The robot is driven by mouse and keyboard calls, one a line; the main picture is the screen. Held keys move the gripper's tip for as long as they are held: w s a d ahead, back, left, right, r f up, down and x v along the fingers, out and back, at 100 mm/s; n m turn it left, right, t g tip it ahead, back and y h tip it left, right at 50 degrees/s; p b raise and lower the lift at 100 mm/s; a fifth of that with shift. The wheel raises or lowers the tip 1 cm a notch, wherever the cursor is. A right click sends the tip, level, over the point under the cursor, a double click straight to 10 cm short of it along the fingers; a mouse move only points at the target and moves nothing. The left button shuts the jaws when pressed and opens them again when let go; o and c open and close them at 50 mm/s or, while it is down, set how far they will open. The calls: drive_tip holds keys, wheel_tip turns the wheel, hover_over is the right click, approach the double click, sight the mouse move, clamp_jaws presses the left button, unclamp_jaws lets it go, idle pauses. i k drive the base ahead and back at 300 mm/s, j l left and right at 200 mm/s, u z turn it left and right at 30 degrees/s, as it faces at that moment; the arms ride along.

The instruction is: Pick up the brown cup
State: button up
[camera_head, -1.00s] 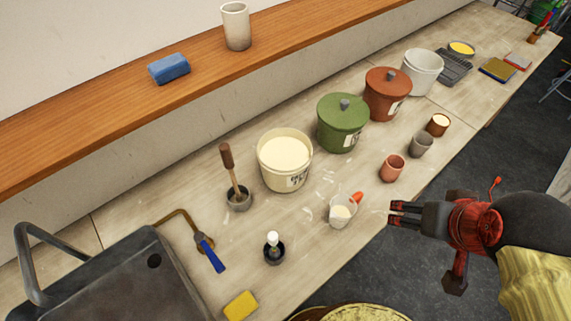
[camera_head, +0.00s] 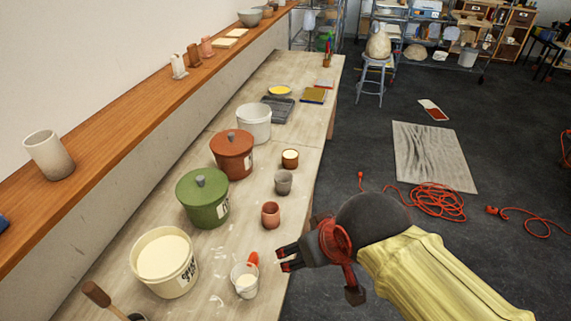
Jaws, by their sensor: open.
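A small brown cup (camera_head: 290,163) with a pale filling at its top stands upright on the worktop in the head view, near the worktop's right edge. A grey cup (camera_head: 283,186) stands just in front of it, and a reddish terracotta cup (camera_head: 270,218) stands nearer still. My gripper (camera_head: 280,259) is open and empty. It is to the right of a small white tub (camera_head: 244,284) and nearer to me than all three cups. It is clearly apart from the brown cup, which is unobstructed.
Green (camera_head: 203,208) and red-brown (camera_head: 231,163) lidded pots, a white bucket (camera_head: 254,128) and a cream-filled bucket (camera_head: 164,268) line the worktop (camera_head: 297,121) left of the cups. An orange cable (camera_head: 438,202) lies on the floor at right. The floor beside the worktop is mostly open.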

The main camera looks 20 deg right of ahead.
sight(290, 157)
drive_tip(key=i+l+z, duration=0.6)
drive_tip(key=l, duration=0.25)
drive_tip(key=i, duration=0.1)
